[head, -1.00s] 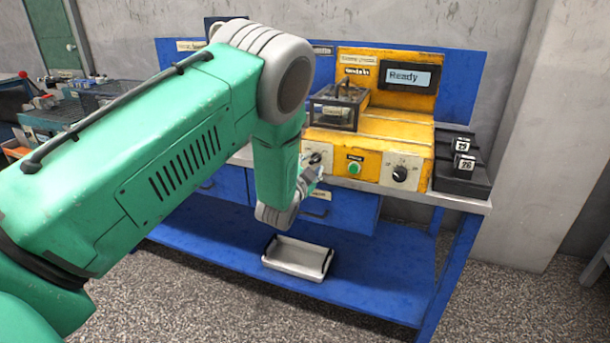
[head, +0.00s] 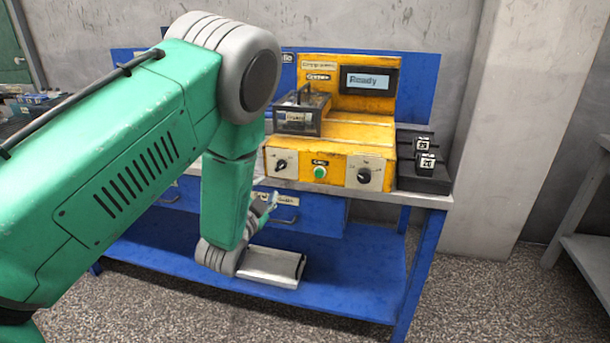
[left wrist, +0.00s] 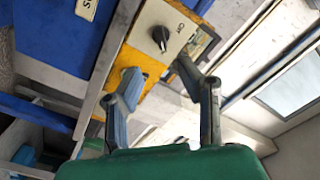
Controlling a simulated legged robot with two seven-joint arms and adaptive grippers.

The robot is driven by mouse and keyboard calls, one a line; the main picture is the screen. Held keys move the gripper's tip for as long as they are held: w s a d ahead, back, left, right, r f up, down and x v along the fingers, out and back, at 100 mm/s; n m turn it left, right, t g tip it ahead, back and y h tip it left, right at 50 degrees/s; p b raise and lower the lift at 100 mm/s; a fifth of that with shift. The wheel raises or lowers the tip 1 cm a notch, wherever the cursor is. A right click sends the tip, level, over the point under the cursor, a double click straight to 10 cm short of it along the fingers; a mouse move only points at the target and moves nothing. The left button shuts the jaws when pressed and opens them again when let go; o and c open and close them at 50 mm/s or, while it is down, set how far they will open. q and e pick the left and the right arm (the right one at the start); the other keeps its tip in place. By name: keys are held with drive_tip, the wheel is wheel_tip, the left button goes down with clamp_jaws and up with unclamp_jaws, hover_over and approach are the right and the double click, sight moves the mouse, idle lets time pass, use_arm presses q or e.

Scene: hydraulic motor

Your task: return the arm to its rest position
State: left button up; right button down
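My left arm (head: 125,170) is green with grey joints and reaches in from the left of the head view, its forearm bent downward. My left gripper (head: 267,207) is mostly hidden behind the forearm; its tips show in front of the blue drawers, below the yellow machine. In the left wrist view the two fingers of the gripper (left wrist: 157,78) stand apart with nothing between them, so it is open. The black knob on the machine's panel shows just beyond them. My right gripper is not in view.
The yellow machine (head: 345,140) with a "Ready" display stands on the blue workbench (head: 365,290). A black stand with two labelled blocks (head: 424,160) is at its right.

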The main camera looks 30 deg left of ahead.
use_arm(q)
drive_tip(key=s+d+f+n+g+h, duration=0.1)
drive_tip(key=s+d+f+n+g, duration=0.2)
drive_tip(key=s+f, duration=0.5)
drive_tip(key=s+d+f+g+h, duration=0.1)
drive_tip(key=s+d+f+g, duration=0.1)
drive_tip(key=s+f+g, duration=0.6)
drive_tip(key=s+d+f+n+g, duration=0.1)
drive_tip(key=s+d+f+g, duration=0.1)
drive_tip(key=s, duration=0.5)
drive_tip(key=s+d+f+n+g+h, duration=0.1)
drive_tip(key=s+d+f+g, duration=0.1)
drive_tip(key=s+f, duration=0.2)
drive_tip(key=s+d+f+n+g+h, duration=0.1)
drive_tip(key=s+d+f+g, duration=0.1)
drive_tip(key=s, duration=0.8)
drive_tip(key=shift+s+d+f, duration=0.3)
drive_tip(key=shift+d+f, duration=0.1)
drive_tip(key=shift+d, duration=0.1)
drive_tip(key=shift+w, duration=0.15)
